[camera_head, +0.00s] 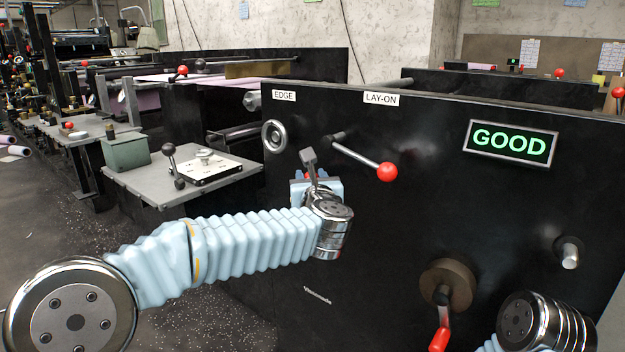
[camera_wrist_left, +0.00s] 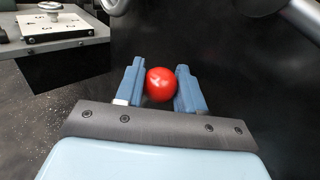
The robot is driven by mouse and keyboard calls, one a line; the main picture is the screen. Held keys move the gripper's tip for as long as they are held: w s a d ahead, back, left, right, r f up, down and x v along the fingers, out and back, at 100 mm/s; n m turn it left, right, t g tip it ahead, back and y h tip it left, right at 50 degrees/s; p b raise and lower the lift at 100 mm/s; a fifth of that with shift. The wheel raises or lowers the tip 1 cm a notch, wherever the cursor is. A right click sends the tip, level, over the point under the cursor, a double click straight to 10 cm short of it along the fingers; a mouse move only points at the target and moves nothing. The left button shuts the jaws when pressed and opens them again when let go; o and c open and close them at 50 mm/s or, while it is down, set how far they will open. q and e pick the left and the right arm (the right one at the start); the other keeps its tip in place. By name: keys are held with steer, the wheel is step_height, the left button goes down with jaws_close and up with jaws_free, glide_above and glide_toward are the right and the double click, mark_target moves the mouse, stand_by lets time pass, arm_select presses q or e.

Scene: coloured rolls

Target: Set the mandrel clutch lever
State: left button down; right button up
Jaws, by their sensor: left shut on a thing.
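My left gripper (camera_head: 312,183) is at the black machine panel, below the EDGE and LAY-ON labels. In the left wrist view its two blue fingers (camera_wrist_left: 160,76) are shut on a red ball knob (camera_wrist_left: 160,86). The lever arm behind this knob is hidden, and no label for a mandrel clutch shows. In the head view only a speck of red shows by the fingers; my wrist covers the rest. My right arm shows at the bottom right, with its gripper out of view.
A lever with a red ball (camera_head: 387,172) sticks out just right of my left gripper, below LAY-ON. A handwheel (camera_head: 274,136) is at upper left. A red-handled crank (camera_head: 440,337) is lower right. A lit GOOD sign (camera_head: 510,142) is on the panel. A grey side table (camera_head: 235,185) stands left.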

arm_select(q)
steer(key=shift+w+a+r+n+g+p, duration=0.3)
steer(key=shift+w+a+r+g+p, duration=0.05)
steer(key=shift+a+r+g+p, duration=0.1)
steer(key=shift+w+a+f+n+g+h+p, duration=0.2)
steer(key=shift+w+a+n+g+p, duration=0.35)
steer(key=shift+w+a, duration=0.5)
steer(key=shift+w+a+f+n+g+h+p, duration=0.1)
steer(key=shift+w+a+n+g+h+p, duration=0.45)
steer(key=shift+a, duration=0.85)
steer(key=shift+w+a+f+n+g+h+p, duration=0.15)
steer(key=shift+w+a+n+g+p, duration=0.1)
steer(key=shift+w+a+p, duration=0.7)
steer(key=shift+w+a, duration=0.1)
steer(key=shift+a, duration=0.25)
steer(key=c, duration=1)
jaws_free()
